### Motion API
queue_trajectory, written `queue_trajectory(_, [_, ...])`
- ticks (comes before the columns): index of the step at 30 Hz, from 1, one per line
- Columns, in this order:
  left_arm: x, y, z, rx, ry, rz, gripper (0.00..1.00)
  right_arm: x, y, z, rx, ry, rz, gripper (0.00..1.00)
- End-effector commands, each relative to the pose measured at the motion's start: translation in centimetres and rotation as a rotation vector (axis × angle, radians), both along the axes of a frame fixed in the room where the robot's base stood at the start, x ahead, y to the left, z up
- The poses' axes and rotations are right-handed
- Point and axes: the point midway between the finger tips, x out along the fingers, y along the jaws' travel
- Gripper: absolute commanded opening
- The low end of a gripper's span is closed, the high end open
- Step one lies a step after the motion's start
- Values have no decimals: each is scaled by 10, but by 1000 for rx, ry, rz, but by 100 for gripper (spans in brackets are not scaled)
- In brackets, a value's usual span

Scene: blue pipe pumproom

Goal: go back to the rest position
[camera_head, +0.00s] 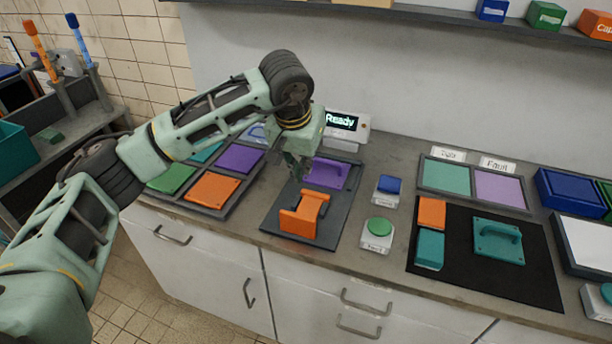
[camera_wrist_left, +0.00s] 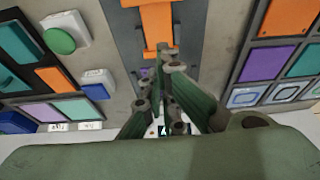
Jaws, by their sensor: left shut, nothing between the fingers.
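My left arm comes in from the left in the head view and bends down over the bench. My left gripper (camera_head: 297,172) points down over the far part of a dark plate (camera_head: 262,222), beside a purple handled block (camera_head: 328,172). Its fingers (camera_wrist_left: 170,95) are shut and empty in the wrist view. An orange handled block (camera_head: 303,214) stands on the near part of the same plate, apart from the gripper. It also shows at the top of the wrist view (camera_wrist_left: 157,22). My right gripper is in neither view.
A display reading "Ready" (camera_head: 342,121) stands behind the gripper. A tray of coloured tiles (camera_head: 213,189) lies left of the plate. A green button (camera_head: 380,227) and a blue button (camera_head: 389,184) are to the right. A black mat (camera_head: 535,262) holds a teal handled block (camera_head: 497,243).

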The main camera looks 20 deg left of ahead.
Motion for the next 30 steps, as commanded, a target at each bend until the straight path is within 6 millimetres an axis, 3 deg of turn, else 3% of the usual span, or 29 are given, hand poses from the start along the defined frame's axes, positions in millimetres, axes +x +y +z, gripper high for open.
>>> queue_trajectory(6, [-1,0,4,0,0,0,0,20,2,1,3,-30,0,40])
queue_trajectory(15, [-1,0,4,-1,0,0,0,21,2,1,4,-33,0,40])
queue_trajectory(19, [-5,-19,-4,-64,7,-7,0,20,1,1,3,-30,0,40])
queue_trajectory(23, [-23,-82,-21,-291,48,-9,0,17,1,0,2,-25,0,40])
queue_trajectory(26, [-50,-151,-25,-577,129,25,0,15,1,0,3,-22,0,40])
queue_trajectory(29, [-84,-218,-6,-913,269,106,0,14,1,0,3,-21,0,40])
queue_trajectory(30, [-98,-242,8,-1060,346,156,0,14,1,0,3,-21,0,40])
